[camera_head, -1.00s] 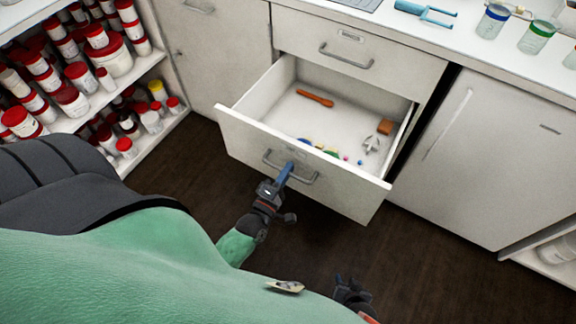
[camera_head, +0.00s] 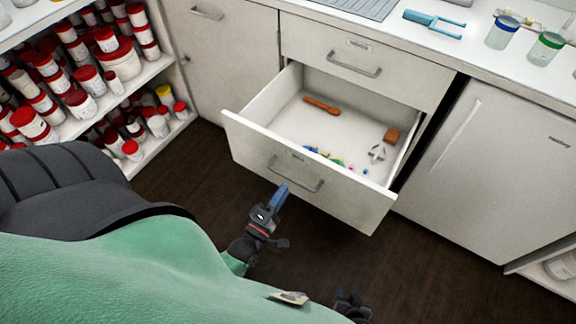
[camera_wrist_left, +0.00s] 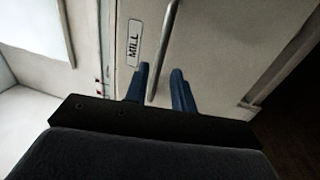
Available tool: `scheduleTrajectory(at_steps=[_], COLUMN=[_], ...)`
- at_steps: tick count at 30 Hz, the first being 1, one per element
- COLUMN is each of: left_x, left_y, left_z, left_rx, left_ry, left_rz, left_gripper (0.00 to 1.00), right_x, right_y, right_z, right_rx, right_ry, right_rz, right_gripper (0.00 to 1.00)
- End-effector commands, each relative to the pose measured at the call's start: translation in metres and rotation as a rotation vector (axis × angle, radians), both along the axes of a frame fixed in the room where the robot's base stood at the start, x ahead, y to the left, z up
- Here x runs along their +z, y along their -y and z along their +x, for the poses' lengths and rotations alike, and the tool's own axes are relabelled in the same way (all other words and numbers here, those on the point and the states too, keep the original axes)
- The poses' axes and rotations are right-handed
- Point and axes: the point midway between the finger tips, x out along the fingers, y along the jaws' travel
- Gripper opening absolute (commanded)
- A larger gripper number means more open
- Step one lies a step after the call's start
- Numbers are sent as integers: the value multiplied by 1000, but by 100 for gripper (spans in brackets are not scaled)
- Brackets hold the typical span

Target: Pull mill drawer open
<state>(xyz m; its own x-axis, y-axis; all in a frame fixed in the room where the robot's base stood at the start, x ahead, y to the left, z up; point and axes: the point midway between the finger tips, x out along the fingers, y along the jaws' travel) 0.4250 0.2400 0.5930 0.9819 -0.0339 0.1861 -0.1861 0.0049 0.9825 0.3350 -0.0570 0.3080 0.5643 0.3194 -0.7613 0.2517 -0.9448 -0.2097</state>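The mill drawer (camera_head: 335,198) is pulled well out of the cabinet, and its inside shows. Its bar handle (camera_head: 318,187) is on the front panel and also shows in the left wrist view (camera_wrist_left: 163,50). There, a label (camera_wrist_left: 134,45) reading MILL is beside the handle. My left gripper (camera_head: 281,190) is at the left part of the handle. In the wrist view its two blue fingers (camera_wrist_left: 160,80) are apart, with the handle's end between or just beyond their tips; contact is unclear. My right gripper (camera_head: 349,300) is low in the head view, partly hidden, away from the drawer.
The drawer holds an orange-brown tool (camera_head: 321,106), a brown block (camera_head: 391,135) and small coloured items. A closed drawer (camera_head: 350,55) is above. Shelves of red-lidded jars (camera_head: 87,73) stand at left. A white cabinet door (camera_head: 490,160) is at right. Dark floor is clear.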

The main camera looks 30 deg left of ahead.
Motion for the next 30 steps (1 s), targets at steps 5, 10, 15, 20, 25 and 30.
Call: scheduleTrajectory(at_steps=[5,10,15,20,25,30], left_x=[-4,-4,-4,-4,-4,-7], left_y=[-1,-1,-1,-1,-1,0], left_z=[-17,-23,-23,-23,-23,-22], left_rx=[0,1,1,1,1,10], left_ry=[0,1,1,1,1,-9], left_rz=[1,0,0,0,2,87], left_gripper=[25,25,25,25,25,25], right_x=[-5,0,1,1,-2,-2], right_y=[1,1,1,1,2,2], right_z=[-1,4,7,8,2,1], right_rx=[-1,-1,-1,-1,-2,-1], right_ry=[1,9,11,11,3,2], right_rz=[-1,0,0,0,-2,-2], right_gripper=[36,36,36,36,36,36])
